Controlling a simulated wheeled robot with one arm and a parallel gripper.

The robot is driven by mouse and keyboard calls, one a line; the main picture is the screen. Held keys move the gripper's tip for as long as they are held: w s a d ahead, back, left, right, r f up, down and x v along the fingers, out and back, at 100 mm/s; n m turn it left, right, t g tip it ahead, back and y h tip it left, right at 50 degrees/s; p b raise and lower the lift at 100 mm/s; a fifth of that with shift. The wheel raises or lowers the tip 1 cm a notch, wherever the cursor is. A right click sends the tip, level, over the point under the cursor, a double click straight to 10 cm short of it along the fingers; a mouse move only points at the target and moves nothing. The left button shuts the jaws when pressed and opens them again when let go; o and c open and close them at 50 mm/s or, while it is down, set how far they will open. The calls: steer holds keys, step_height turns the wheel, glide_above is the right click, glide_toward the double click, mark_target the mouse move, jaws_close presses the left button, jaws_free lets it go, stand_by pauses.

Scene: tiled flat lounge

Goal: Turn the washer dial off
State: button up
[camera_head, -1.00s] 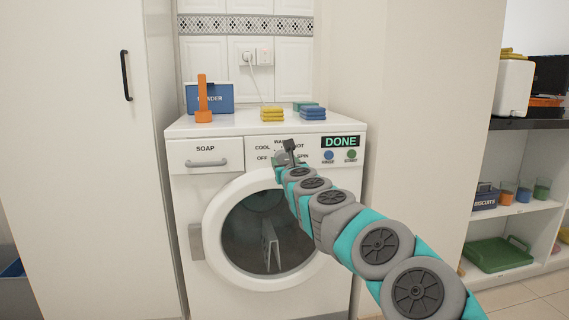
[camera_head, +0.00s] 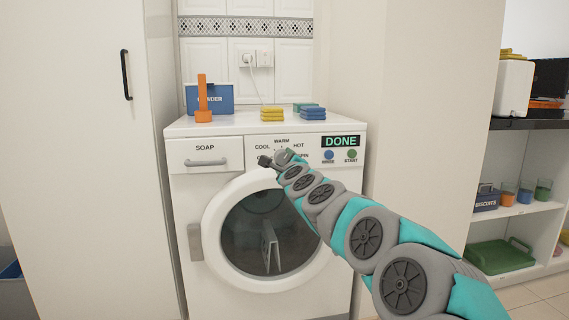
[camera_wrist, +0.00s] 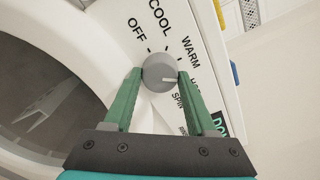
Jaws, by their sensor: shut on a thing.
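The washer (camera_head: 190,225) stands against the tiled wall with its control panel at the top front. The grey round dial (camera_wrist: 158,66) shows in the wrist view between my green fingers, ringed by the words OFF, COOL, WARM, HOT and SPIN. Its pale pointer mark faces the HOT side, away from OFF (camera_wrist: 137,32). My gripper (camera_wrist: 160,75) is shut on the dial, one finger on each side. In the head view my gripper (camera_head: 283,158) covers the dial and part of the lettering. The display (camera_head: 341,141) reads DONE.
The round door (camera_head: 213,247) is closed below the panel. A tall cabinet (camera_head: 80,190) stands at left, shelves (camera_head: 520,210) at right.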

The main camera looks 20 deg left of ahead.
steer(key=n, duration=0.6)
steer(key=shift+f+n, duration=0.1)
steer(key=shift+n, duration=0.2)
steer(key=n, duration=1.2)
steer(key=shift+n, duration=0.4)
steer(key=n, duration=0.5)
steer(key=shift+p, duration=0.3)
steer(key=shift+f+n, duration=0.1)
steer(key=shift+n, duration=0.2)
steer(key=o, duration=1.4)
steer(key=shift+s+r, duration=0.1)
steer(key=shift+r, duration=0.1)
